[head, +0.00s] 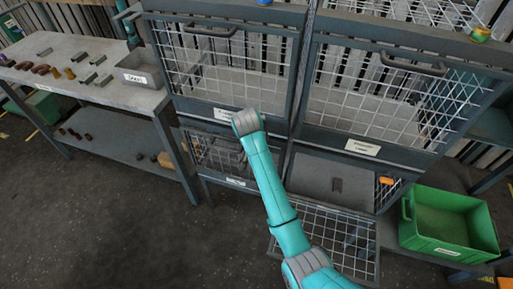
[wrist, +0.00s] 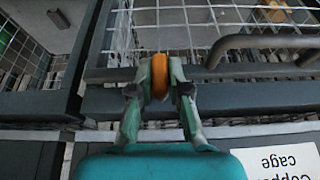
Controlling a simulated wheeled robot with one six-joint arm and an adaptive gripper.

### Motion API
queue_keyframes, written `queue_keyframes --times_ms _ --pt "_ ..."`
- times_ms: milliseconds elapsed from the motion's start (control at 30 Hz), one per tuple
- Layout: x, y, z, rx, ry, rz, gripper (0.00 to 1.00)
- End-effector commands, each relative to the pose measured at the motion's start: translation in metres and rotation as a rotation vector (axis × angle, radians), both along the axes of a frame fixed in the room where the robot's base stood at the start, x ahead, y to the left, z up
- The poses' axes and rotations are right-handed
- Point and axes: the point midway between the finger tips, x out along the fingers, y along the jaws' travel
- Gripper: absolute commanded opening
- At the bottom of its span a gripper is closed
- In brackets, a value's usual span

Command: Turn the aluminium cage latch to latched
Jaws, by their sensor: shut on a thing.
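My gripper (wrist: 160,85) is in the wrist view, with its two green-grey fingers closed on either side of an orange latch knob (wrist: 160,74). The knob sits at the grey frame bar of a mesh door, beside a curved dark handle (wrist: 255,42). How far the latch is turned is hard to tell. In the head view my arm hides both the gripper and this knob at the left cages. A label reading "Copper cage" (wrist: 282,162) shows upside down beside the gripper. I cannot read which label belongs to the gripped latch.
In the head view, the lower right cage has its mesh door (head: 335,243) hanging down, with an orange latch (head: 387,181) beside its opening. A green crate (head: 447,224) stands at the right. A workbench (head: 90,60) with metal parts stands at the left. The floor ahead is clear.

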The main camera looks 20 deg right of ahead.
Motion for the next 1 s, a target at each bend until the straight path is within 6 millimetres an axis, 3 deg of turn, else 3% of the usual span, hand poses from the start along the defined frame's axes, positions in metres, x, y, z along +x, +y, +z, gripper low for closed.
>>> queue_keyframes --times_ms 533,567,633,1000 --pt "-0.0008 -0.0002 -0.0016 -0.019 0.018 0.0 0.0" --pt "-0.0008 -0.0002 -0.0016 -0.019 0.018 0.0 0.21" --pt "-0.0008 -0.0002 -0.0016 -0.019 0.018 0.0 0.39" --pt "-0.0008 0.0007 0.0021 -0.019 0.015 0.001 0.42"
